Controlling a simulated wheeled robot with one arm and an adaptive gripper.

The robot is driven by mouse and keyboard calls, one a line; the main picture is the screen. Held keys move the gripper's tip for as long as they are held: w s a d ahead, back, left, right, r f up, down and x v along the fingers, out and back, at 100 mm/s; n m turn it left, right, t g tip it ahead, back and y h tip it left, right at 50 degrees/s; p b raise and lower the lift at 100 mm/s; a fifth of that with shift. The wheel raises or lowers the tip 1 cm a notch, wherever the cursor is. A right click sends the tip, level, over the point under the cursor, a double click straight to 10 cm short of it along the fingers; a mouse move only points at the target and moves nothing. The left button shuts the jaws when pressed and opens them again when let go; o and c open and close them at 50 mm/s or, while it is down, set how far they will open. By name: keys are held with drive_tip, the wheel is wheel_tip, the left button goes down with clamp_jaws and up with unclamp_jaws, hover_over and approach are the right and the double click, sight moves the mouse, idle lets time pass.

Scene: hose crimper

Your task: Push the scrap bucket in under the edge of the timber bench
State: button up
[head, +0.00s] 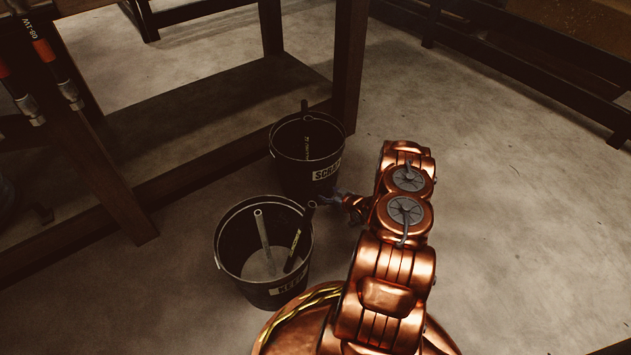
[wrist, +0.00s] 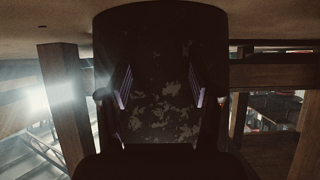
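The scrap bucket (head: 308,180) is black, with a pale SCRAP label and a dark strip inside. It stands upright on the floor by the corner leg of the timber bench (head: 350,65), outside the bench's lower rail. My gripper (head: 328,199) is low at the bucket's near right side, close to its base; the head view does not settle whether they touch. In the wrist view a dark, worn bucket wall (wrist: 160,125) fills the middle, and my gripper's fingers (wrist: 160,90) are spread apart in front of it with nothing held between them.
The keep bucket (head: 229,273) stands just nearer and left of the scrap bucket, close to my gripper, with tube pieces inside. Hoses (head: 47,50) hang at the bench's left. The floor (head: 520,210) at right is clear. Another dark frame (head: 510,70) stands at the back right.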

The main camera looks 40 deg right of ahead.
sight(326, 189)
drive_tip(key=shift+w, duration=2.15)
drive_tip(key=shift+s+p, duration=0.65)
drive_tip(key=shift+s, duration=2.45)
